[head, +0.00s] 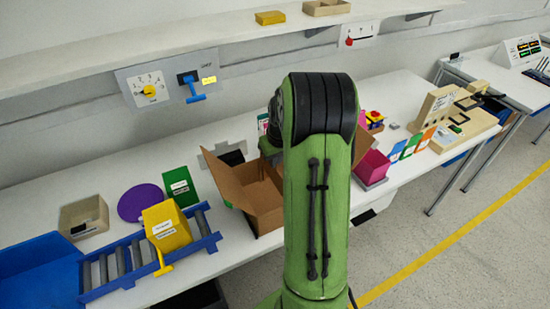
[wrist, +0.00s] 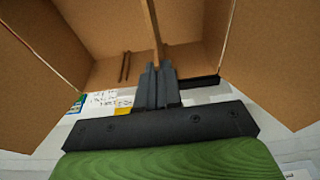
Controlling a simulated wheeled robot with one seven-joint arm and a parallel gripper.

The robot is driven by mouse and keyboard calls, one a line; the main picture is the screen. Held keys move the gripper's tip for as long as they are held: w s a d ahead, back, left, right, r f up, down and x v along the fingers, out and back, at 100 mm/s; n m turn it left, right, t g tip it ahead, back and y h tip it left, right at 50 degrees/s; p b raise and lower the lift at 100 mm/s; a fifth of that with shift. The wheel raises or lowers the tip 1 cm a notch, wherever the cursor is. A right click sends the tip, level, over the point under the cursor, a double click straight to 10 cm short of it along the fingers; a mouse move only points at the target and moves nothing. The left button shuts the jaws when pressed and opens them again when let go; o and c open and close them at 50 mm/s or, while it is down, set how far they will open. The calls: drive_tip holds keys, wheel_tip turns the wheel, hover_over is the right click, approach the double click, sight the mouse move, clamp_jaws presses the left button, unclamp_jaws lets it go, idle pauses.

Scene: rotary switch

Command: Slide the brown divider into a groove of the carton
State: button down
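The open brown carton (head: 262,203) stands on the white table in the head view, left of my green arm, with its flaps spread. In the wrist view its brown walls (wrist: 85,25) surround the view. My gripper (wrist: 156,70) points into the carton. Its two dark fingers are close together on the thin edge of the brown divider (wrist: 153,22), which runs up from the fingertips. A pair of thin dark lines (wrist: 125,66), apparently a groove, shows left of the fingers. The divider's far end and its contact with the carton are unclear. My arm hides the gripper in the head view.
A blue roller rack (head: 130,262) with a yellow box (head: 166,227) stands left of the carton, beside a green box (head: 181,186). A pink bin (head: 373,166) stands right of my arm. A shelf (head: 190,40) runs above the table.

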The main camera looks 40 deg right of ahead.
sight(274, 183)
drive_tip(key=shift+s+a+f+b+x, duration=0.1)
drive_tip(key=shift+s+b+x, duration=0.2)
drive_tip(key=shift+b+x, duration=1)
drive_tip(key=shift+s+a+f+b+x, duration=0.1)
drive_tip(key=shift+s+b+x, duration=0.25)
drive_tip(key=shift+b+x, duration=0.95)
drive_tip(key=shift+s+a+f+b+x, duration=0.1)
drive_tip(key=shift+s+b+x, duration=0.2)
drive_tip(key=shift+b+x, duration=1)
drive_tip(key=shift+f+p, duration=0.25)
drive_tip(key=shift+p, duration=0.2)
drive_tip(key=c, duration=1.2)
unclamp_jaws()
drive_tip(key=shift+c, duration=0.2)
drive_tip(key=p+v, duration=0.2)
drive_tip(key=w+p+v, duration=0.1)
drive_tip(key=p+v, duration=0.1)
drive_tip(key=v, duration=0.1)
drive_tip(key=p+v, duration=0.2)
drive_tip(key=v, duration=0.1)
drive_tip(key=shift+w+d+r, duration=0.2)
drive_tip(key=shift+w+d, duration=0.1)
drive_tip(key=shift+w, duration=0.15)
drive_tip(key=shift+f, duration=0.1)
